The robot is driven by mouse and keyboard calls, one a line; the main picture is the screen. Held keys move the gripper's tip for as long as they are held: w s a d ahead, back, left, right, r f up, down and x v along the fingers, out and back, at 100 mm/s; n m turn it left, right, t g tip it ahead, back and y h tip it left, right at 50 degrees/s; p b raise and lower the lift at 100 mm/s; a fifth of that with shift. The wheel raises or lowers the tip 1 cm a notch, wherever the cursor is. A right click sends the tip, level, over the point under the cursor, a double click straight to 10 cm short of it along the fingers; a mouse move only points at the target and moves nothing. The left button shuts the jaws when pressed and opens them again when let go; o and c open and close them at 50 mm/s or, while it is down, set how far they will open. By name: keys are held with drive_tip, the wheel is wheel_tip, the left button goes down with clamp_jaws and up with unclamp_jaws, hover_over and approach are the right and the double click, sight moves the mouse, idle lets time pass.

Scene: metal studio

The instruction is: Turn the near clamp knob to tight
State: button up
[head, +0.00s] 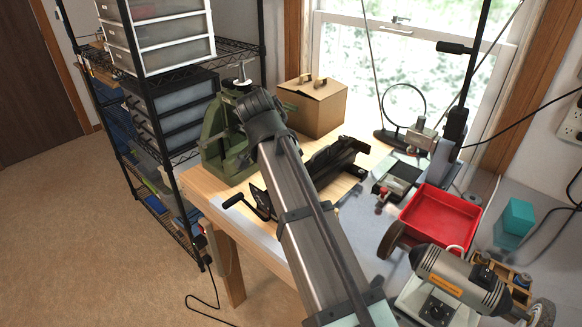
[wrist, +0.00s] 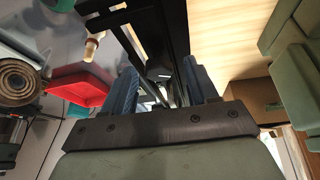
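My gripper (wrist: 160,86) shows in the wrist view with its two blue fingers apart. Between them is a small dark piece (wrist: 158,73) with a white mark, beside a black metal frame (wrist: 179,30). I cannot tell whether this piece is the near clamp knob, nor whether a finger touches it. In the head view my arm crosses the middle of the bench, and my fingers are not clear. Dark parts (head: 335,158) lie right of the arm; I cannot tell which are mine. A black crank handle (head: 234,200) sticks out left of the arm.
A green machine (head: 212,150) stands at the bench's left end, beside a cardboard box (head: 318,108). A red tray (head: 440,220), a bench grinder (head: 460,278) and a teal block (head: 518,215) are on the right. A wire shelf (head: 160,90) stands left. Bare wood (wrist: 225,35) shows in the wrist view.

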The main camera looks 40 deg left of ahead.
drive_tip(key=v, duration=1.4)
drive_tip(key=shift+w, duration=0.1)
idle(0.4)
